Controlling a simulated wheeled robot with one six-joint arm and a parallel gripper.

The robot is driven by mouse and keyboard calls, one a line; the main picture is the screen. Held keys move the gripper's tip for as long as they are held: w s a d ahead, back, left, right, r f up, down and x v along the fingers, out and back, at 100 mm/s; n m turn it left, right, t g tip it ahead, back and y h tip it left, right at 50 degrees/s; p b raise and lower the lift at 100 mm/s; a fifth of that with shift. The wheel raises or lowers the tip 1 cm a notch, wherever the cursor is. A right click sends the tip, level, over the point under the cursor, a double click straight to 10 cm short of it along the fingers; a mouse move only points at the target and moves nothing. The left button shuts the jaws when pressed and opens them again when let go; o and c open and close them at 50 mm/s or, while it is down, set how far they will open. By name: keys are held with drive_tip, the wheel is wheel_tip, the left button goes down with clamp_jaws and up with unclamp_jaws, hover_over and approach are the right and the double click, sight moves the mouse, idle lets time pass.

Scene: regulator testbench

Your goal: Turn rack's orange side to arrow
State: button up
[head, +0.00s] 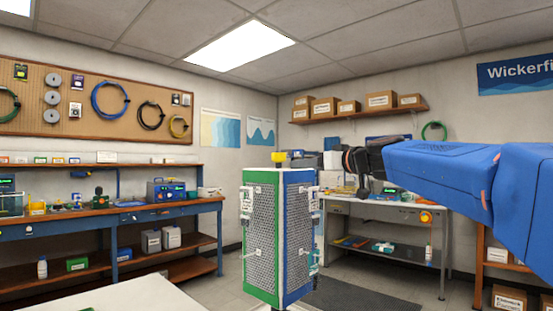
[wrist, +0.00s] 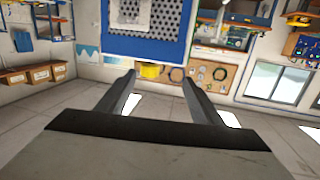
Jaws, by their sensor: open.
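The rack (head: 262,235) is a tall, upright perforated box standing in the middle of the head view. Its green-edged side faces left and its blue-edged side faces right; no orange side shows. A yellow cap (head: 279,157) sits on its top. My gripper (head: 352,162) is to the right of the rack's top, apart from it in the head view. In the wrist view, which is upside down, my gripper (wrist: 158,77) is open and empty. The rack's blue side (wrist: 140,48) and the yellow cap (wrist: 150,71) show beyond the fingertips. I see no arrow.
A workbench (head: 110,215) with instruments runs along the left wall. A grey table (head: 390,203) stands behind the rack on the right. A pale tabletop (head: 125,295) fills the lower left. A dark mat (head: 355,298) lies on the floor right of the rack.

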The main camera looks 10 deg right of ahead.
sight(283, 156)
drive_tip(key=shift+t, duration=0.4)
drive_tip(key=r+x, duration=0.1)
drive_tip(key=x, duration=0.5)
drive_tip(key=d+r+x, duration=0.1)
drive_tip(key=x, duration=0.5)
drive_tip(key=r+x, duration=0.1)
drive_tip(key=x, duration=0.6)
drive_tip(key=shift+w+d, duration=0.35)
drive_tip(key=shift+d, duration=0.1)
drive_tip(key=c, duration=1.5)
